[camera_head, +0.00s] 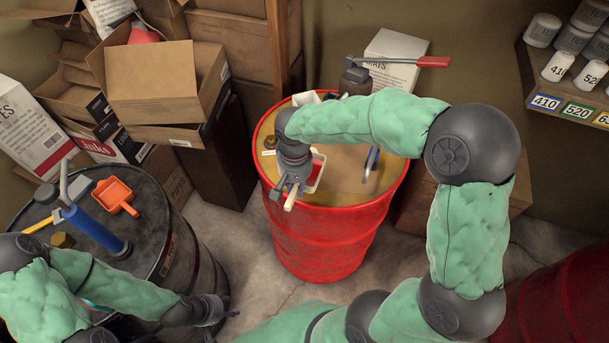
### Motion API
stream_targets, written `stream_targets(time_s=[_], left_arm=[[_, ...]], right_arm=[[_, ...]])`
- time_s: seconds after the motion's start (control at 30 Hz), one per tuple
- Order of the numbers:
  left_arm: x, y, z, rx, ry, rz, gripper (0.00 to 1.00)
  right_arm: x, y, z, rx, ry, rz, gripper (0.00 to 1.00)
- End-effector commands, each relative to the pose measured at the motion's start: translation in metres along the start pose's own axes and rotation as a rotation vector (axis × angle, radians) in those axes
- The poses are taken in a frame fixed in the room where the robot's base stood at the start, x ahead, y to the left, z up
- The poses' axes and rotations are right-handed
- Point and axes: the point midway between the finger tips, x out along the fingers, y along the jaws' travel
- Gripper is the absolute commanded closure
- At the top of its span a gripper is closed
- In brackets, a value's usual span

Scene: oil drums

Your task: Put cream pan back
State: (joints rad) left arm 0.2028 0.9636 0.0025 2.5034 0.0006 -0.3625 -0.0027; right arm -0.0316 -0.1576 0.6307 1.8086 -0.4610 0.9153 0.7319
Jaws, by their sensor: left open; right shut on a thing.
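The cream pan (292,199) is at the front edge of the red drum (330,238). Its cream handle points toward me, and a pale rim with red inside shows beside my gripper. My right gripper (288,186) reaches down over the drum top and is shut on the pan; its wrist hides part of the pan. I cannot tell whether the pan touches the drum top. My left gripper (216,309) is open and empty, low in front of the dark drum (178,235) at the left.
An orange pan (116,195) and a blue-handled tool (95,230) are on the dark drum. Cardboard boxes (150,85) stack behind left. A shelf with tins (558,66) is at upper right.

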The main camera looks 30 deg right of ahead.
Motion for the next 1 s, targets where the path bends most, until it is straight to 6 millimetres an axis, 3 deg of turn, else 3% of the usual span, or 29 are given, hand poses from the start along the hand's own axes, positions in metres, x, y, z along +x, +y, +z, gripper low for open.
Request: stream_targets(time_s=[0.2,0.43,0.83,1.0], left_arm=[[0.007,-0.002,0.0,0.0,0.0,0.0,0.5],[0.014,-0.005,-0.001,0.0,0.0,0.0,0.5],[0.018,-0.006,-0.001,0.0,0.0,0.0,0.5],[0.025,-0.009,-0.001,0.0,0.0,0.0,0.5]], right_arm=[[0.024,0.012,-0.047,0.004,0.0,0.0,1.0],[0.059,0.02,-0.08,0.002,-0.001,0.001,1.0],[0.085,0.025,-0.102,0.001,0.001,0.0,1.0],[0.111,0.025,-0.102,-0.001,-0.002,0.001,1.0]])
